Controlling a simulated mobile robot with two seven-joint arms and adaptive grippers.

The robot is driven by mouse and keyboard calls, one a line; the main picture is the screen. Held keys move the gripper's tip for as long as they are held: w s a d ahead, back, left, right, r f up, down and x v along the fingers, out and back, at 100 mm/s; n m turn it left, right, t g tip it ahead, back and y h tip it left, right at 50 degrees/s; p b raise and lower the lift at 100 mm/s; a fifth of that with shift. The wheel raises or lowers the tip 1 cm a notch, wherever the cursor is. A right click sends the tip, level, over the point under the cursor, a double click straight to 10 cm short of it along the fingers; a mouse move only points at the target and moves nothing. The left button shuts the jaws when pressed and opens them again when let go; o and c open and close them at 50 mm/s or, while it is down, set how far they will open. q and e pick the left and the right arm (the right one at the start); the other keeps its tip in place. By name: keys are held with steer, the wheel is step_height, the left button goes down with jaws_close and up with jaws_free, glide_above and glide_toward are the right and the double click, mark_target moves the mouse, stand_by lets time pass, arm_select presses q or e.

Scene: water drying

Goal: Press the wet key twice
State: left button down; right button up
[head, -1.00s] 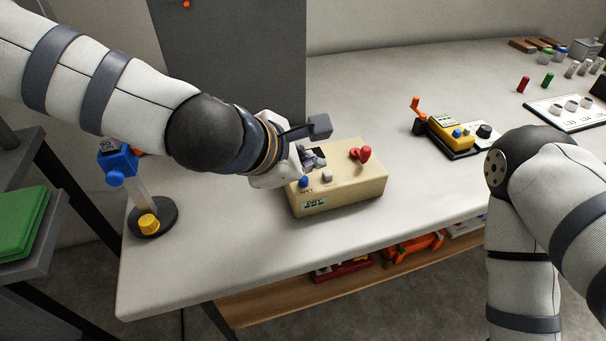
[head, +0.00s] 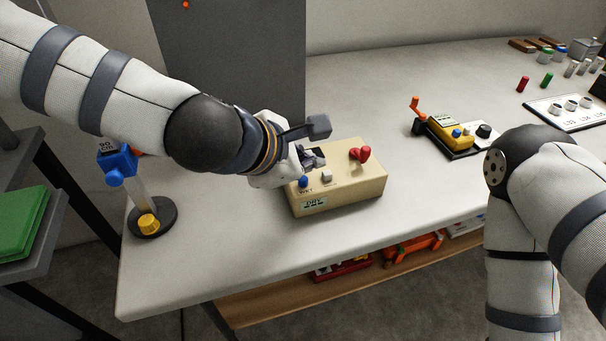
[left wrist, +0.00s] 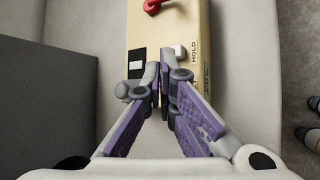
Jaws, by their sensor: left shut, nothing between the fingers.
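A beige box (head: 350,192) stands on the table and carries a blue key (head: 303,182) by small lettering that seems to read WET. A pale key (head: 327,176) sits to its right, and a red knob (head: 361,154) is farther right. A label on the box front reads DRY. My left gripper (head: 316,160) is shut and empty, above the box just behind the blue key. In the left wrist view, the shut fingertips (left wrist: 163,88) are over the box (left wrist: 160,28), below the pale key (left wrist: 180,51) marked HOLD. The blue key is not visible there. My right gripper is out of view.
A blue-headed stand (head: 117,163) with a yellow knob is at the left. A yellow device (head: 446,128) with an orange crank stands to the right. A grey panel (head: 235,65) rises behind my left arm. The table between box and yellow device is clear.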

arm_select(q)
steer(key=shift+f, duration=0.1)
stand_by(0.3)
steer(key=shift+f, duration=0.35)
steer(key=shift+f, duration=0.35)
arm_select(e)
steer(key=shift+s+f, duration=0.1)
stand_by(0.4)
arm_select(q)
steer(key=shift+r+p, duration=0.5)
steer(key=shift+r, duration=0.5)
steer(key=shift+f, duration=0.2)
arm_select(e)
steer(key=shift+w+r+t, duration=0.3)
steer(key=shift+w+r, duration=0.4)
